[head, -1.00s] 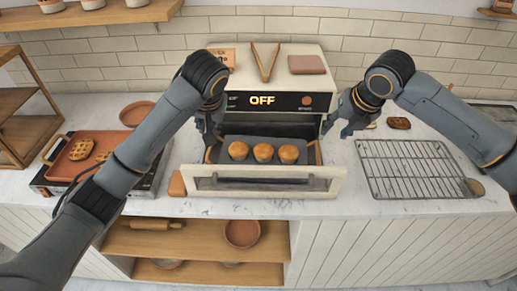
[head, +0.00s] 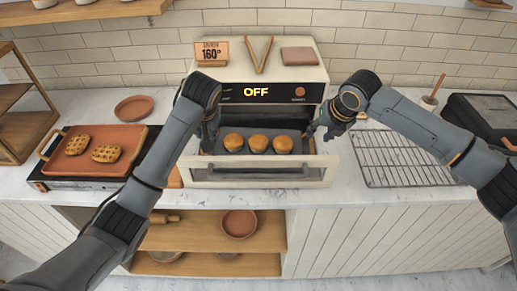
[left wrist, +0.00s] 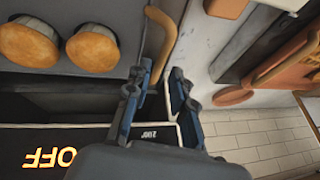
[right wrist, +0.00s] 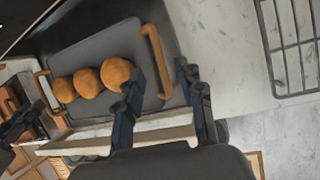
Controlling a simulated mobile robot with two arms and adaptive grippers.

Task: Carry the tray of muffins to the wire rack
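The dark tray (head: 271,134) with three golden muffins (head: 258,144) sits in the opened front of the oven. Its tan left handle (left wrist: 160,45) shows in the left wrist view and its right handle (right wrist: 154,60) in the right wrist view. My left gripper (left wrist: 160,78) is open, its fingertips near the left handle. My right gripper (right wrist: 160,82) is open, its fingertips near the right handle. Neither is closed on a handle. The wire rack (head: 400,160) lies empty on the counter right of the oven. My left forearm partly hides the oven's left side.
The oven (head: 250,70) reads OFF; tongs (head: 259,55) and a 160° sign (head: 211,52) stand on top. The oven door (head: 258,177) projects at the front. A terracotta tray (head: 75,165) with waffles is at left. A dark appliance (head: 485,118) stands at right.

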